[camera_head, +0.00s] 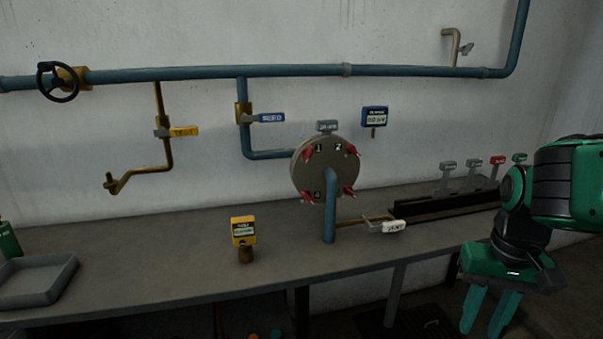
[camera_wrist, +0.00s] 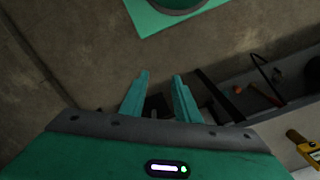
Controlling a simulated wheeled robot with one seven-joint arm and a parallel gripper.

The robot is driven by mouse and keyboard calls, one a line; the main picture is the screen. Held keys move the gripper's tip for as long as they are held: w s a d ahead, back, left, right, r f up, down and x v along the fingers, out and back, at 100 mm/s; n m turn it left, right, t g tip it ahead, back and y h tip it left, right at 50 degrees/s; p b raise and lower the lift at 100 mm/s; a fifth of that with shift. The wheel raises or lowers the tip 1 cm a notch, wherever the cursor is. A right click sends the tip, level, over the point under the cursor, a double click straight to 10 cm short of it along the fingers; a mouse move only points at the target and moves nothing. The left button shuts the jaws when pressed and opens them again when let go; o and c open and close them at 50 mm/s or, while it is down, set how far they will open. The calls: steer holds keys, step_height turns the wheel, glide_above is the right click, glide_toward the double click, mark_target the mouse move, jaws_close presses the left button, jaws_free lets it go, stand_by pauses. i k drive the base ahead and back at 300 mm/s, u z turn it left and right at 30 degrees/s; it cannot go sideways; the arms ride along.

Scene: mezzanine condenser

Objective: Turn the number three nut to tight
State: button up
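A round grey flange cover (camera_head: 311,177) stands upright on the bench with red-handled nuts around its face. The upper left red nut (camera_head: 308,155), upper right red nut (camera_head: 352,151), lower left red nut (camera_head: 307,196) and lower right red nut (camera_head: 349,192) show beside small number plates. The digits are too small to read surely, so I cannot tell which is number three. A blue pipe (camera_head: 331,205) covers part of the lower face. My gripper (camera_head: 488,312) is open and empty, pointing down, far right of the flange; its fingers also show apart in the wrist view (camera_wrist: 161,78).
A yellow gauge (camera_head: 243,232) stands on the bench (camera_head: 170,255) left of the flange. A white-tagged valve (camera_head: 393,226) and a dark rail (camera_head: 430,207) lie to the right. A grey tray (camera_head: 35,281) sits at far left. Blue pipework (camera_head: 200,73) runs along the wall.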

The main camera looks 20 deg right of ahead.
mark_target(348, 190)
steer(key=u, duration=0.95)
steer(key=k, duration=1.6)
steer(key=z, duration=0.45)
steer(key=i, duration=1)
steer(key=u, duration=0.05)
